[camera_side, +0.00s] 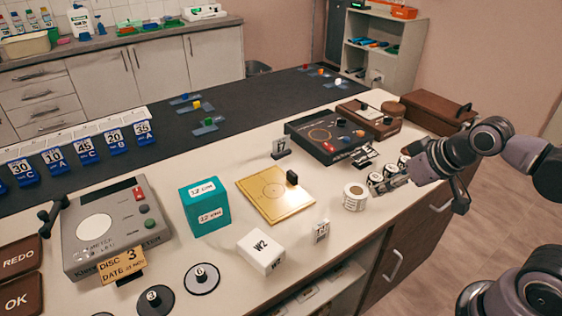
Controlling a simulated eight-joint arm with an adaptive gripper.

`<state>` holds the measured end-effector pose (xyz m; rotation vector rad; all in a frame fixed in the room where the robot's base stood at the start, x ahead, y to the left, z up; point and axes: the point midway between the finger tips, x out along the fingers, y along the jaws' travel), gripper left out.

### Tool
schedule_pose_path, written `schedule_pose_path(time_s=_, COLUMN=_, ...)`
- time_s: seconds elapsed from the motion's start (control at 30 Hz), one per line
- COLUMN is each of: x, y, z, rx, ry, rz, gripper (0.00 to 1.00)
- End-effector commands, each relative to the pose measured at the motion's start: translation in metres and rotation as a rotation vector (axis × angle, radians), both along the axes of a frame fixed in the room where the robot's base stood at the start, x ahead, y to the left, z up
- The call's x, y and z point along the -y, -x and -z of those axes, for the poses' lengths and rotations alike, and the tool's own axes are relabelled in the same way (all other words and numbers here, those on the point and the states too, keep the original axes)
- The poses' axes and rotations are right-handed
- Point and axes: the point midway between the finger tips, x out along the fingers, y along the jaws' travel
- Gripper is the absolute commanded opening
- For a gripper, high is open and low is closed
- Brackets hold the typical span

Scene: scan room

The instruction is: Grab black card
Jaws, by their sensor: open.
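No single thing is clearly marked as the black card. A small black upright piece (292,177) stands on the gold plate (268,201). A dark grey card-like tag (281,148) with the number 17 stands behind that plate. A black-and-white patterned piece (366,154) lies beside the black box with buttons (325,138).
A grey meter (115,228) is further left. Brown boxes (438,106) stand behind my arm. The front right table edge is close.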

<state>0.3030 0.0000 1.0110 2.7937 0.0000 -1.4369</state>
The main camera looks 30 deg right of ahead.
Motion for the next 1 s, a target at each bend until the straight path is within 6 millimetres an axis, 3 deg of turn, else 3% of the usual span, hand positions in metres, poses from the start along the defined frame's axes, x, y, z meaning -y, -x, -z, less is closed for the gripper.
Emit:
schedule_pose_path(time_s=0.17, x=0.001, y=-0.002, z=-0.001, rx=-0.004, ry=-0.005, rz=0.015, gripper=0.58)
schedule_pose_path(time_s=0.33, x=0.013, y=-0.021, z=-0.010, rx=-0.034, ry=-0.047, rz=0.141, gripper=0.58)
schedule_pose_path(time_s=0.67, x=0.058, y=-0.088, z=-0.018, rx=-0.098, ry=-0.171, rz=0.590, gripper=0.58)
schedule_pose_path(time_s=1.0, x=0.115, y=-0.157, z=0.006, rx=-0.094, ry=-0.270, rz=1.083, gripper=0.58)
